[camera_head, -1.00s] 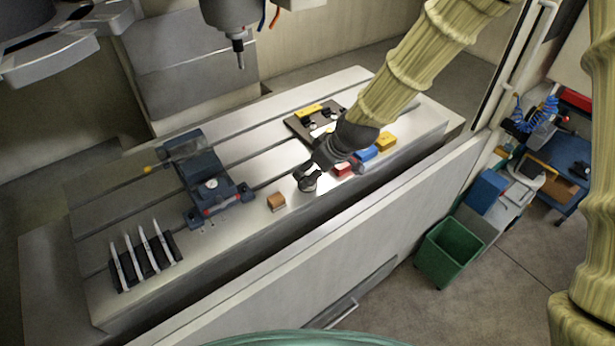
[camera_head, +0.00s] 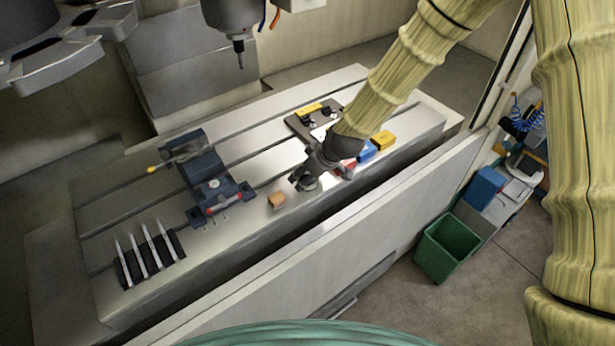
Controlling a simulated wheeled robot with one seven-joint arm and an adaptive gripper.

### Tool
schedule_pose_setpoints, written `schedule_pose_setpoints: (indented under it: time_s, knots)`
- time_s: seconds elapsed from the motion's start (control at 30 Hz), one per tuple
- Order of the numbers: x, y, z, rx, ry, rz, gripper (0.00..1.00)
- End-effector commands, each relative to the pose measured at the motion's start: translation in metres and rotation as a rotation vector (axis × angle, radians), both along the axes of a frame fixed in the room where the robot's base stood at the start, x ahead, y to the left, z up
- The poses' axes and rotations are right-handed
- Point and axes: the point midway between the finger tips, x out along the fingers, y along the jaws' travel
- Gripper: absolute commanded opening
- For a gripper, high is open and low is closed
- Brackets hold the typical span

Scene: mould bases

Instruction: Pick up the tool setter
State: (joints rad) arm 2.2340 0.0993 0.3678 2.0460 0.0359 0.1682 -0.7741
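A small round dark cylinder with a paler top, which looks like the tool setter (camera_head: 308,184), stands on the metal machine table (camera_head: 255,150) near its front edge. My gripper (camera_head: 322,178) reaches down from the upper right, just above and beside it. Its dark fingers are spread, one at the cylinder's left and the other out to the right near the red block. The fingers partly cover the cylinder, and I cannot tell whether they touch it.
An orange-brown block (camera_head: 277,200) lies close on the left. Red (camera_head: 345,167), blue (camera_head: 367,151) and yellow (camera_head: 383,140) blocks sit right of my gripper. A blue vise (camera_head: 208,180), a slotted rack (camera_head: 150,258) and a dark fixture plate (camera_head: 300,126) stand on the table. The spindle (camera_head: 239,50) hangs behind.

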Motion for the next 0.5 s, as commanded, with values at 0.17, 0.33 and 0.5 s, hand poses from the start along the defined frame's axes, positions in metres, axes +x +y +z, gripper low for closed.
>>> schedule_pose_setpoints:
  time_s: [0.17,0.33,0.5]
  knots:
    - [-0.0001,-0.0001,0.0,0.0,0.0,0.0,0.27]
    - [0.0005,0.0001,0.0009,0.0,-0.001,0.0,0.03]
    - [0.0005,0.0,0.001,0.0,-0.001,0.0,0.03]
